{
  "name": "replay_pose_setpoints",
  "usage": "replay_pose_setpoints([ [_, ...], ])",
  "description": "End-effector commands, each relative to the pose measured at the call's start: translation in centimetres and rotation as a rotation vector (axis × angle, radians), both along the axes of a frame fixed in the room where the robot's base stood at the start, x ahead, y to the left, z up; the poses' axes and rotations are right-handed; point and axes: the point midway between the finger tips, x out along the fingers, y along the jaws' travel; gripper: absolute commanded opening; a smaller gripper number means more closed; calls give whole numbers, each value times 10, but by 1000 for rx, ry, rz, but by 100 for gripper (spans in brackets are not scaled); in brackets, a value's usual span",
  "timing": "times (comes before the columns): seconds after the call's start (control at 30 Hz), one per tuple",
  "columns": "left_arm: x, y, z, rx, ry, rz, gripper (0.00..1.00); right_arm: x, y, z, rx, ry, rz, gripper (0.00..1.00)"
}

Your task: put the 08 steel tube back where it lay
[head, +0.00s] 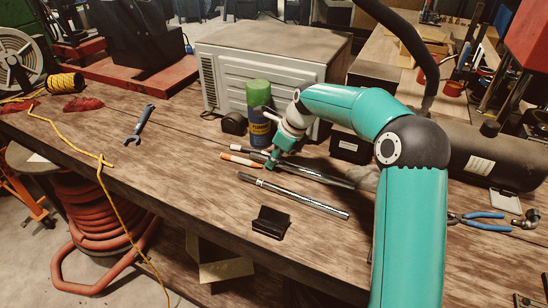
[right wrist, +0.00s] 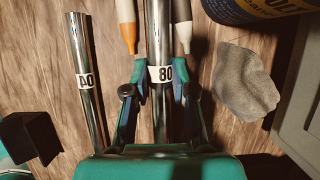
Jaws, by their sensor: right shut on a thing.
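The 08 steel tube (head: 318,176) is a long shiny tube at the middle of the bench in the head view. In the right wrist view the tube (right wrist: 160,35) runs lengthwise between my fingers, its white label reading 80 as seen there. My right gripper (head: 271,164) is shut on it near the label; it also fills the lower middle of the right wrist view (right wrist: 160,88). I cannot tell whether the tube touches the bench. A second labelled steel tube (head: 295,196) lies apart, nearer the front edge, and shows at left in the wrist view (right wrist: 86,75). My left gripper is not in view.
An orange-tipped marker (head: 240,160) and a white-and-grey marker (right wrist: 184,25) lie close beside the held tube. A blue can (head: 259,128) stands behind. A black block (head: 270,222) sits in front, a grey rag (right wrist: 245,80) to the right.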

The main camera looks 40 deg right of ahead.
Motion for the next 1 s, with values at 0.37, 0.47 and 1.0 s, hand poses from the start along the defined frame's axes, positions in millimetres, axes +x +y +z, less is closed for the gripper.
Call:
replay_pose_setpoints([
  [0.37, 0, 0, 0, 0, 0, 0, 54, 0, 0, 0, 0, -1, 0, 52],
  [0.47, 0, 0, 0, 0, 0, 0, 54, 0, 0, 0, 0, 0, 0, 55],
  [1.0, 0, 0, 1, 0, 0, 0, 54, -10, -5, 32, -1, -4, 0, 55],
])
